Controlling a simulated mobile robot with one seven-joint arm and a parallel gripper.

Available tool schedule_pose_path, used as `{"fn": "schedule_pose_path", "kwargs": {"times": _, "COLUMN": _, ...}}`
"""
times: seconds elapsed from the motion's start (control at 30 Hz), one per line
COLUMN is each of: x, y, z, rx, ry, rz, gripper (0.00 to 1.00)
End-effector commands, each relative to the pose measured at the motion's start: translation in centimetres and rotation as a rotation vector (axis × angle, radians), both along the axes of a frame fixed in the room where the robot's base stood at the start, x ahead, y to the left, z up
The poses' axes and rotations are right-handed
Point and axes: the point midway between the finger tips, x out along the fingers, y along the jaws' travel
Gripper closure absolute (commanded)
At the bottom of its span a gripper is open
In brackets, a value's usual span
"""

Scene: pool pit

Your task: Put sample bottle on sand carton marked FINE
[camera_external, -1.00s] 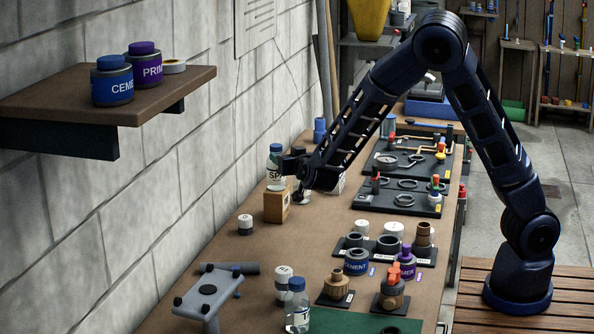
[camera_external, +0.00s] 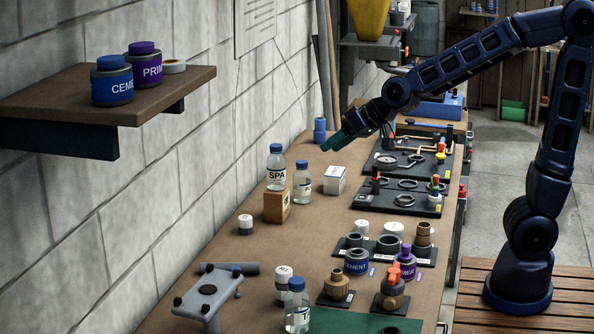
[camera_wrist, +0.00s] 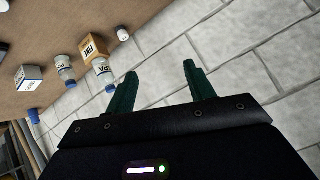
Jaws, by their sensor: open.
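The small tan carton (camera_external: 277,206) stands on the bench near the wall. In the wrist view its side reads FINE (camera_wrist: 93,46). A clear bottle with a blue cap and an SPA label (camera_external: 276,168) stands upright on top of it; it also shows in the wrist view (camera_wrist: 104,73). A second clear, blue-capped bottle (camera_external: 302,187) stands on the bench just right of the carton, also in the wrist view (camera_wrist: 65,69). My gripper (camera_external: 338,134) is open and empty, up and to the right of both bottles. Its green fingers (camera_wrist: 161,72) are apart with only wall between them.
A white box (camera_external: 335,180) and a blue cylinder (camera_external: 319,130) stand near the second bottle. A small white jar (camera_external: 245,224) sits left of the carton. Fittings boards and a blue-capped bottle (camera_external: 297,308) lie nearer the front. A shelf (camera_external: 170,95) juts from the wall.

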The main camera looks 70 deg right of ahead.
Motion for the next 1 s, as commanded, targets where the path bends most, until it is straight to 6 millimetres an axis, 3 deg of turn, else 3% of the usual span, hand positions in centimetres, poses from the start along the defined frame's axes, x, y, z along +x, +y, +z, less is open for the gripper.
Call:
{"fn": "schedule_pose_path", "kwargs": {"times": 0.3, "x": -11.4, "y": 2.5, "z": 1.9, "rx": -0.058, "ry": 0.158, "rz": 0.185, "gripper": 0.46}}
{"fn": "schedule_pose_path", "kwargs": {"times": 0.6, "x": -22.4, "y": 2.6, "z": 1.7, "rx": -0.188, "ry": 0.335, "rz": 0.266, "gripper": 0.46}}
{"fn": "schedule_pose_path", "kwargs": {"times": 0.8, "x": -26.8, "y": 2.1, "z": 1.2, "rx": -0.254, "ry": 0.418, "rz": 0.271, "gripper": 0.46}}
{"fn": "schedule_pose_path", "kwargs": {"times": 1.0, "x": -27.9, "y": 1.9, "z": 1.0, "rx": -0.272, "ry": 0.442, "rz": 0.269, "gripper": 0.46}}
